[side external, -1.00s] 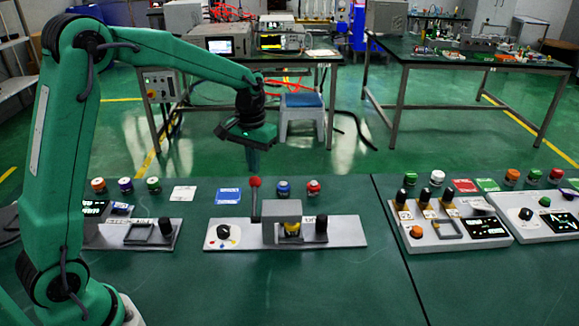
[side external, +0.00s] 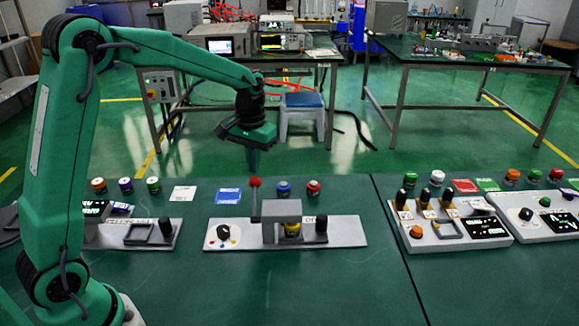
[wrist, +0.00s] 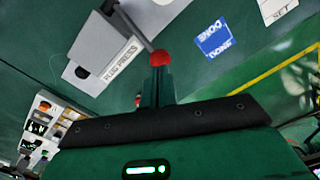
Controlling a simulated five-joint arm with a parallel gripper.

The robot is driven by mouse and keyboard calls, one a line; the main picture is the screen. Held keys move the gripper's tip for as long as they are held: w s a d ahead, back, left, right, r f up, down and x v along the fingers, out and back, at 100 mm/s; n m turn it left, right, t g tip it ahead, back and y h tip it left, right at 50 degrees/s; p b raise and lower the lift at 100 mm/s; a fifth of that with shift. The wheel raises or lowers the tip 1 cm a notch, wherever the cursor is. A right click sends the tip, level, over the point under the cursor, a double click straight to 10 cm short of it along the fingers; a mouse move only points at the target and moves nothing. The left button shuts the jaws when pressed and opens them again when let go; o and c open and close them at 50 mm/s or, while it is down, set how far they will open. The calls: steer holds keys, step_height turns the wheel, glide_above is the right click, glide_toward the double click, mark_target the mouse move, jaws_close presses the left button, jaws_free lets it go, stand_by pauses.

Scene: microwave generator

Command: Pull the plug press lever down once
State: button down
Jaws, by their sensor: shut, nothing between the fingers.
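The plug press is a grey block (side external: 282,209) on a light panel (side external: 350,232). Its lever stands upright at the block's left side and ends in a red ball knob (side external: 255,182). The knob also shows in the wrist view (wrist: 160,58), just beyond my fingertips, beside the block (wrist: 105,45) labelled "PLUG PRESS". A yellow part (side external: 292,229) sits in the block's front opening. My gripper (side external: 253,168) points down above the lever and is shut and empty. In the wrist view my gripper (wrist: 157,78) lines up with the knob; whether they touch I cannot tell.
A dial (side external: 223,232) sits left of the block and a black post (side external: 321,225) right of it. Blue (side external: 284,187) and red (side external: 313,187) buttons stand behind. A flat blue card (side external: 228,196) lies left of the lever. The table front is clear.

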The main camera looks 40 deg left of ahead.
mark_target(255, 177)
steer(key=shift+f, duration=3.6)
stand_by(1.5)
steer(key=shift+r, duration=0.1)
stand_by(0.6)
steer(key=shift+r, duration=4.95)
